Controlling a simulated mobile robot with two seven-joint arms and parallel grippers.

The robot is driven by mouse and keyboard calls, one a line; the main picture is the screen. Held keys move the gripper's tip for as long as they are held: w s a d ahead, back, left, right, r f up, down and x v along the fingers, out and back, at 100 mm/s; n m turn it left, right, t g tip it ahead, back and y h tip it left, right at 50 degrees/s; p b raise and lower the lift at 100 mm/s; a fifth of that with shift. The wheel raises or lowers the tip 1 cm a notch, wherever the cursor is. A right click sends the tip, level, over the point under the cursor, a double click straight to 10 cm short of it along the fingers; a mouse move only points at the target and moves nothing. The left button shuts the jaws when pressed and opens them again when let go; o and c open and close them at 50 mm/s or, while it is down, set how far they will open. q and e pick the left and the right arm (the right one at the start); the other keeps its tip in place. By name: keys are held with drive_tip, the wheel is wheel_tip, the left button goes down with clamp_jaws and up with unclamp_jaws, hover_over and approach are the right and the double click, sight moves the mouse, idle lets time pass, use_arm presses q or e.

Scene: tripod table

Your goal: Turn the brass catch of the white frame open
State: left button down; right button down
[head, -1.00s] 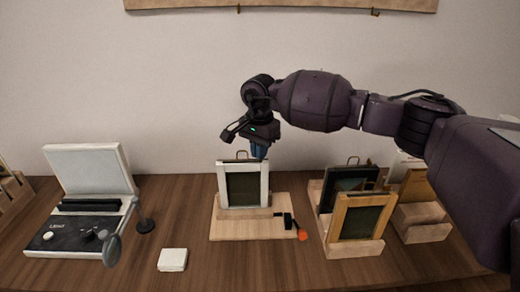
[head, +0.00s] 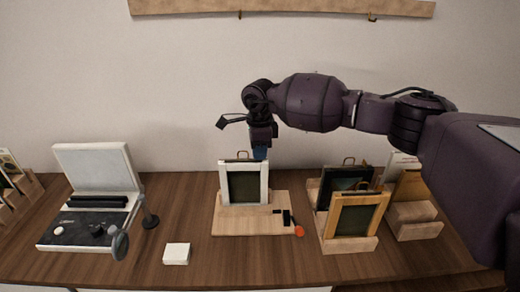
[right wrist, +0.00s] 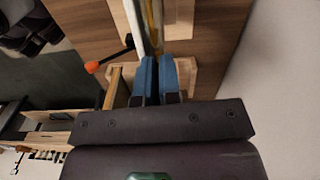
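The white frame (head: 222,182) stands upright on a light wooden base (head: 230,226) in the middle of the table. My right gripper (head: 260,153) points down at the frame's top edge, right of centre. Its blue fingertips look closed together in the right wrist view (right wrist: 158,62), over the frame's edge. The brass catch cannot be made out; the fingers may hide it. Whether anything thin is between the fingertips does not show. A thin loop shows at the frame's top, just left of the fingers. My left gripper is out of view.
An orange-tipped tool (head: 298,231) lies on the base's right side. To the right, a wooden holder (head: 348,245) bears a dark frame (head: 323,195) and a wood-coloured frame (head: 333,225). A white block (head: 176,253) and an open-lidded device (head: 90,170) are at left.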

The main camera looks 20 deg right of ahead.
drive_tip(key=shift+m, duration=0.5)
